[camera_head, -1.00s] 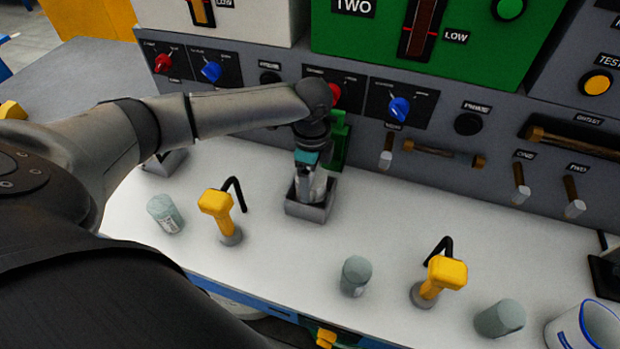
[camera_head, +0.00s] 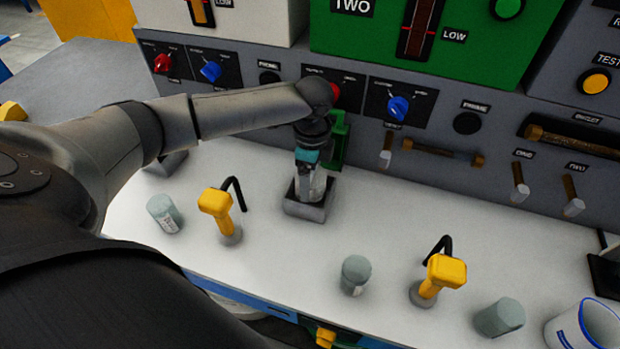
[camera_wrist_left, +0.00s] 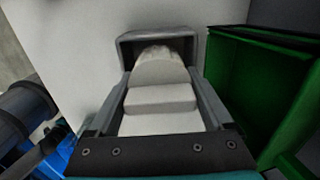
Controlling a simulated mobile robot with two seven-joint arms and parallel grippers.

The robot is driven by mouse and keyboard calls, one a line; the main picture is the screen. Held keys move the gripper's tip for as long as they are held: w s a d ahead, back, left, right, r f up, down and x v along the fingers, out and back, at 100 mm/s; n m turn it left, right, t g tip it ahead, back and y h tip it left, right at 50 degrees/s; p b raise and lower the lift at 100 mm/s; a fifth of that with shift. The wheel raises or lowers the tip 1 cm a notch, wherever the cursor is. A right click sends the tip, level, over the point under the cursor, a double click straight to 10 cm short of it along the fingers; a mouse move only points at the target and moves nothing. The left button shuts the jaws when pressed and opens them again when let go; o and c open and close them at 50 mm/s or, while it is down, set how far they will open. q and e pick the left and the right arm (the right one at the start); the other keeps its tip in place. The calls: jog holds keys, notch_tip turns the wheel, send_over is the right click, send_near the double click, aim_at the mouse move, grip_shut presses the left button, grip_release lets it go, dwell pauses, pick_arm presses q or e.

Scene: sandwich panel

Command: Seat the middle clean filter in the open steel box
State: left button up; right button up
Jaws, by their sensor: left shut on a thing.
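My left gripper (camera_head: 308,186) reaches down into the open grey steel box (camera_head: 305,211), which sits on the white bench against the panel. It is shut on a whitish thing, likely the clean filter; little of it shows in the head view. In the left wrist view, the pale filter (camera_wrist_left: 160,75) lies between the two grey fingers (camera_wrist_left: 160,112), with its rounded far end inside the steel box rim (camera_wrist_left: 160,33). Whether it touches the box floor is hidden. My right gripper is not in view.
A green open housing (camera_head: 337,142) stands right behind the box; it also shows in the wrist view (camera_wrist_left: 255,85).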

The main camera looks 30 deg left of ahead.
pick_arm(q)
jog(key=f, duration=0.1)
jog(key=s+f, duration=0.1)
jog(key=f, duration=0.2)
jog(key=shift+s+d+f, duration=0.15)
jog(key=shift+d+f, duration=0.15)
jog(key=shift+d, duration=0.05)
jog(key=o, duration=1.2)
jog(key=r+p, duration=0.1)
jog(key=r, duration=0.2)
jog(key=w+r+p, duration=0.1)
jog(key=r, duration=0.1)
jog(key=r+p, duration=0.1)
jog(key=r, duration=0.2)
jog(key=shift+w+a+r, duration=0.25)
jog(key=shift+w+r, duration=0.05)
notch_tip(320, 180, up, 11)
jog(key=p, duration=0.2)
jog(key=shift+a+r+p, duration=0.1)
jog(key=shift+r+p, duration=0.05)
jog(key=shift+p, duration=0.2)
jog(key=shift+s, duration=0.15)
